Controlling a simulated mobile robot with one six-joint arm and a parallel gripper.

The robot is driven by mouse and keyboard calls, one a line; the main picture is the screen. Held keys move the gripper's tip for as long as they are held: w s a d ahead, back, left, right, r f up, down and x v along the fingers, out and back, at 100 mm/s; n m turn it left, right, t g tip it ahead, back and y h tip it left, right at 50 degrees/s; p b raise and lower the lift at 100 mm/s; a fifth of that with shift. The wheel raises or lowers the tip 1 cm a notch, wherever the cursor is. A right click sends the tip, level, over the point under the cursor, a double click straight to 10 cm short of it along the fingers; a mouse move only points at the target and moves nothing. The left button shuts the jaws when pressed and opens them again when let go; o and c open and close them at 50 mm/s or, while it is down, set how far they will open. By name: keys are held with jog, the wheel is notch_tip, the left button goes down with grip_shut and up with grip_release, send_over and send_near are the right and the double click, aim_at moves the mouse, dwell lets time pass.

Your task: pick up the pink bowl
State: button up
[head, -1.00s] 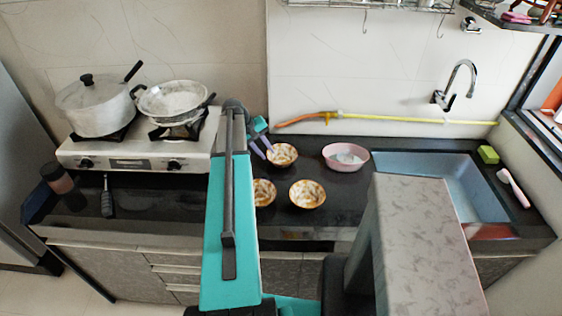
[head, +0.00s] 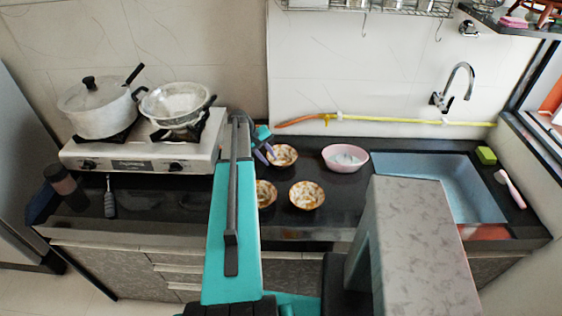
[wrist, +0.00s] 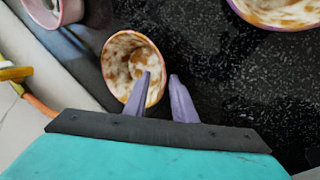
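The pink bowl (head: 345,168) stands on the dark counter between the patterned bowls and the sink, with something pale inside. In the wrist view, part of the pink bowl (wrist: 70,12) shows at the top left, cut off by the frame.
Two more patterned bowls (head: 306,195) (head: 264,193) stand nearer the counter's front. The blue sink (head: 440,175) is right of the pink bowl. A yellow-orange hose (head: 400,119) runs along the wall. A stove (head: 130,155) with pots is at left.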

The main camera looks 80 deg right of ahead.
jog(key=shift+x, duration=0.85)
jog(key=shift+c, duration=0.3)
grip_shut()
